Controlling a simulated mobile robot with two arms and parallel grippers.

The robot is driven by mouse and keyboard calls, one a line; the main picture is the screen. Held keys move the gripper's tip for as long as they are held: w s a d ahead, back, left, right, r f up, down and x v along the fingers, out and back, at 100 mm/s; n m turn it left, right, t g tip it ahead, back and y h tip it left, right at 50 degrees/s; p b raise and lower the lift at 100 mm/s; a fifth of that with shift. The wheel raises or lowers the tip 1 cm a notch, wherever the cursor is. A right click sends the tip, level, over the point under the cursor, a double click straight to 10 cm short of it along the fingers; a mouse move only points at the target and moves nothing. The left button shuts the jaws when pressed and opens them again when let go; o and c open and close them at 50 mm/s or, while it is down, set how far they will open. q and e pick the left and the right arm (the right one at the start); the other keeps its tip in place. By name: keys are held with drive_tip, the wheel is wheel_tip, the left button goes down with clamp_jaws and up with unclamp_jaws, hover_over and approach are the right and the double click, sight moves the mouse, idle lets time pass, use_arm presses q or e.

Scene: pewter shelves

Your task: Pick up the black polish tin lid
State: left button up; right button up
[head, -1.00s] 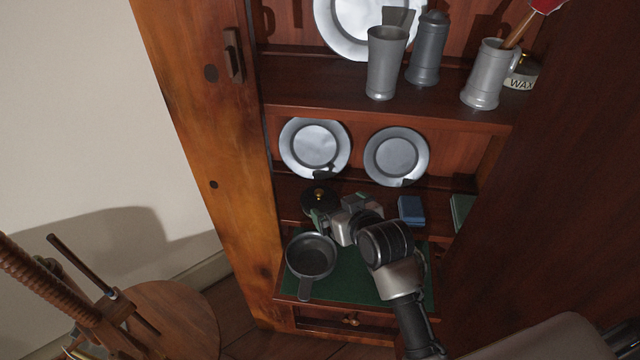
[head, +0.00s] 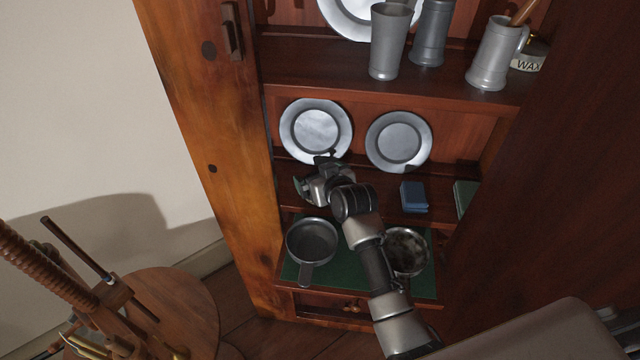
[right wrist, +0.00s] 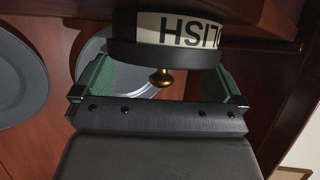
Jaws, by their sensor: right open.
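The black polish tin lid (right wrist: 165,56) with a small brass knob (right wrist: 161,77) shows close up in the right wrist view. It sits on a tin whose cream label (right wrist: 188,28) reads part of "POLISH", upside down in that view. My right gripper (right wrist: 158,82) is open, with one green finger on each side of the lid. I cannot tell whether the fingers touch it. In the head view my right gripper (head: 312,175) is at the left of the middle shelf and hides the tin and lid. My left gripper is not in view.
Two pewter plates (head: 316,131) (head: 399,142) lean behind the middle shelf. A blue box (head: 413,196) stands right of my gripper. Two pans (head: 312,240) (head: 406,251) rest on the green mat (head: 345,268) below. A tankard (head: 497,52) and a wax tin (head: 530,58) stand above.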

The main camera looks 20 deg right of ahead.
drive_tip(key=c, duration=0.5)
